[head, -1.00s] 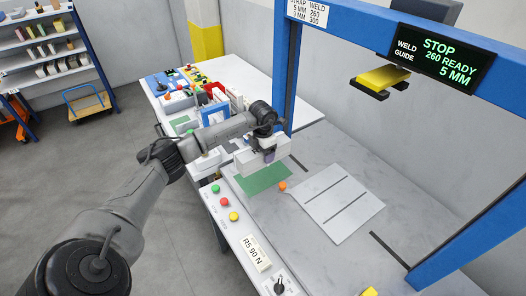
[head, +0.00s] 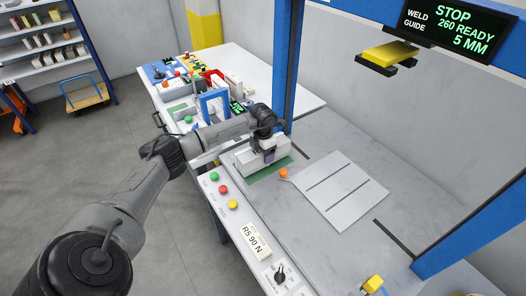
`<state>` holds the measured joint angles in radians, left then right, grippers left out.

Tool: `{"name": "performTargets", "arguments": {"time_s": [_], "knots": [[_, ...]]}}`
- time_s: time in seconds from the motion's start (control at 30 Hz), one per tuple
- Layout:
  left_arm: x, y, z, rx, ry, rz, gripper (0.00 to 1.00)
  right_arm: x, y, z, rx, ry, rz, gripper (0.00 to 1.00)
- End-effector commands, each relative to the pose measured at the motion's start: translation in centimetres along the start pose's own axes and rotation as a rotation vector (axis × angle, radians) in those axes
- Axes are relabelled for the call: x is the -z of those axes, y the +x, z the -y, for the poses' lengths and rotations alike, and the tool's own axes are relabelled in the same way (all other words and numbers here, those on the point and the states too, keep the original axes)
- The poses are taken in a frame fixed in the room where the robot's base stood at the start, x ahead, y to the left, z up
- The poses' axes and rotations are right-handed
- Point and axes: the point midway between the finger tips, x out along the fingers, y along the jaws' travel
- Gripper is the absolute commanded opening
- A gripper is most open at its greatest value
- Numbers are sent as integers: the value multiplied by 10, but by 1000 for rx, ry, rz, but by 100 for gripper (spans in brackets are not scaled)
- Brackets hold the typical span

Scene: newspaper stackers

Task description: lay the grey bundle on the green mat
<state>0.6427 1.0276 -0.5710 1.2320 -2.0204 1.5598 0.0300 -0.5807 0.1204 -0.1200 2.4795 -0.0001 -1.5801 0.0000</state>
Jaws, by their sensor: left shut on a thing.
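The grey bundle (head: 246,160) is a pale, light-grey block in the head view, at the middle of the picture. My left gripper (head: 269,156) is shut on it from above. The green mat (head: 268,173) lies flat on the grey worktop, and the bundle is over it, hiding most of it. A strip of mat shows along the bundle's front side. I cannot tell whether the bundle touches the mat. My right gripper is not in view.
An orange knob (head: 283,173) stands close to the mat's right side. A pale slotted plate (head: 340,190) lies further right. A blue frame post (head: 285,95) rises behind the bundle. A button panel (head: 235,225) runs along the front edge.

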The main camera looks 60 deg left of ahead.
Motion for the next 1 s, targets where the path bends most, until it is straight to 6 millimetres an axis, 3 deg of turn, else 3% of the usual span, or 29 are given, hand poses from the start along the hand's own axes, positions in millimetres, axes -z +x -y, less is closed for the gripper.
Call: {"name": "performTargets", "arguments": {"time_s": [1.0], "knots": [[-1,6,0,0,0,4,3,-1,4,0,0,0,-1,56]]}}
